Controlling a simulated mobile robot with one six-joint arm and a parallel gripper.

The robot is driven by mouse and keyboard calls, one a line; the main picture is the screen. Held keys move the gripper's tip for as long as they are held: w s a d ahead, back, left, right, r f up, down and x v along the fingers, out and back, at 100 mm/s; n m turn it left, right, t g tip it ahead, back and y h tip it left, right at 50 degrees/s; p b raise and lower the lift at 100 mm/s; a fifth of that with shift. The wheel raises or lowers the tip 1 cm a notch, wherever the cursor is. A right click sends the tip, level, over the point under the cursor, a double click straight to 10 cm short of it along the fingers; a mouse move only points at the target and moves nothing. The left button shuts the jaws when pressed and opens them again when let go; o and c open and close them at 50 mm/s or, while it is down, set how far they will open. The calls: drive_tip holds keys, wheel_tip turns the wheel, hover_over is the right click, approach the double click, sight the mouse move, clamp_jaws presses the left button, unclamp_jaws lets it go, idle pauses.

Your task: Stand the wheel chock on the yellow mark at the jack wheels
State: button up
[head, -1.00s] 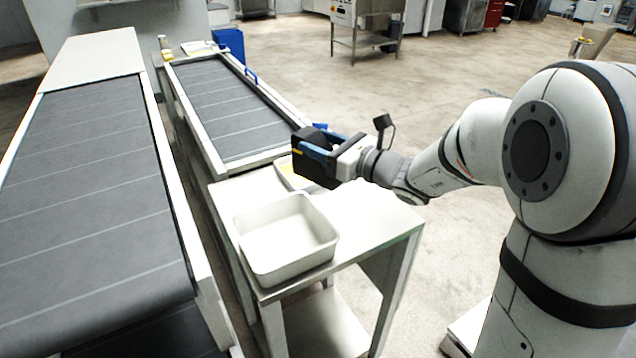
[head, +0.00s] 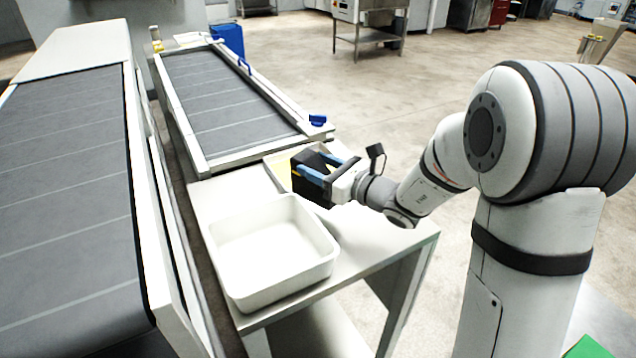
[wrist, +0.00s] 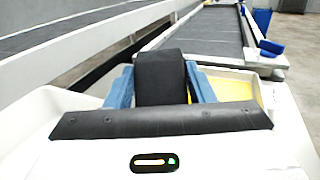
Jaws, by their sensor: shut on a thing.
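My gripper (head: 316,167) is shut on a black block, the wheel chock (head: 307,182), with a blue finger on each side. In the wrist view the chock (wrist: 160,76) stands upright between the blue fingers of my gripper (wrist: 160,88). The gripper holds it over the shallow pale tray (head: 268,160) at the near end of the narrow conveyor. A yellow surface (head: 281,166) shows in that tray, partly hidden by the chock. It also shows in the wrist view (wrist: 232,89), right of the chock. I cannot tell whether the chock touches anything below. No jack wheels can be made out.
A deep white bin (head: 290,283) stands on the pale table (head: 385,235), just nearer than the tray. The narrow conveyor (head: 225,105) carries a blue piece (head: 317,120) at its near right corner. A wide conveyor (head: 65,190) runs along the left. Open floor lies right of the table.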

drive_tip(key=shift+d+f, duration=0.1)
drive_tip(key=shift+f, duration=0.5)
wheel_tip(320, 180, down, 3)
drive_tip(key=shift+r, duration=0.2)
drive_tip(key=o, duration=0.9)
drive_tip(key=shift+f, duration=0.25)
drive_tip(key=o, duration=0.4)
drive_tip(key=shift+r, duration=0.15)
